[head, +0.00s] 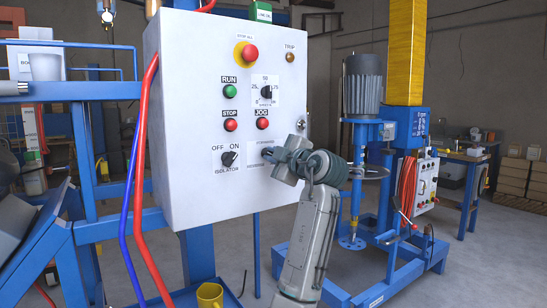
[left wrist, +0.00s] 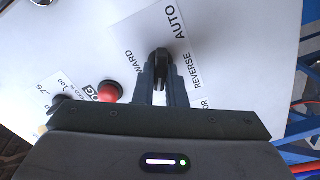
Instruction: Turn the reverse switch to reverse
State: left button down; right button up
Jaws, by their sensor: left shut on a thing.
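The reverse switch (left wrist: 158,56) is a black knob on a white label plate (left wrist: 177,25) with the words AUTO, REVERSE and part of FORWARD. My left gripper (left wrist: 162,75) is shut on this knob, with one finger on each side. In the head view the left gripper (head: 272,155) reaches the lower right of the white control panel (head: 190,190) and hides most of the knob. Which word the knob points to I cannot tell.
The panel also has a red emergency stop (head: 250,53), a green RUN button (head: 229,91), a red STOP button (head: 231,125), a red JOG button (head: 262,124), a speed dial (head: 266,91) and an isolator switch (head: 228,158). A blue mixer (head: 362,85) stands behind at right.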

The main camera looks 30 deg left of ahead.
pick_arm(q)
jog(key=c, duration=1.5)
grip_release()
